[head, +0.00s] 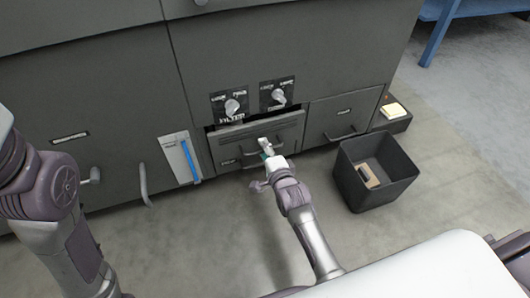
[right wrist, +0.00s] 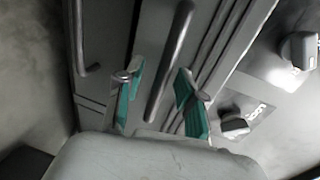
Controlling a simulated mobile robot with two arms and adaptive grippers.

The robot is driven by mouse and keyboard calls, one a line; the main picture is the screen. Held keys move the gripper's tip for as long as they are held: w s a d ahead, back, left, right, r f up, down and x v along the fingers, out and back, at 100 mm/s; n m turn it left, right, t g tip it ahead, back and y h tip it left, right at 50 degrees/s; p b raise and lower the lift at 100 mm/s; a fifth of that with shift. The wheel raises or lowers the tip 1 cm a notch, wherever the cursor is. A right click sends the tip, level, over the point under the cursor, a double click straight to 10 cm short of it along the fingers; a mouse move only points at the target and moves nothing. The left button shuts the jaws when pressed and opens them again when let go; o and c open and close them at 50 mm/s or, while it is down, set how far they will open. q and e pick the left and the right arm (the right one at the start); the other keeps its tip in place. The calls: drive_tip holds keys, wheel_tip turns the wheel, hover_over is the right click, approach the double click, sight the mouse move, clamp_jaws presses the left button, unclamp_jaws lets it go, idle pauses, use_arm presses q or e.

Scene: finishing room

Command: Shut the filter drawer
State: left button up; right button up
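The filter drawer (head: 230,152) is a dark grey front low in the grey cabinet, under a knob labelled FILTER. It stands slightly out, with a dark gap along its top edge. My right gripper (head: 265,148) is in front of the drawer's middle and hides part of its handle. In the right wrist view the right gripper (right wrist: 157,103) is open, its teal-padded fingers apart. The bar handle (right wrist: 171,62) lies beyond and between the fingertips; I cannot tell whether they touch it. My left arm shows at the left of the head view, but its gripper is out of view.
A black open bin (head: 375,185) with a brown object inside stands right of my right arm. A second drawer (head: 340,112) is right of the filter drawer. A blue-striped gauge (head: 182,158) is on the left.

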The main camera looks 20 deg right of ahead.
clamp_jaws()
idle(0.3)
drive_tip(key=w, duration=0.4)
drive_tip(key=shift+r, duration=0.1)
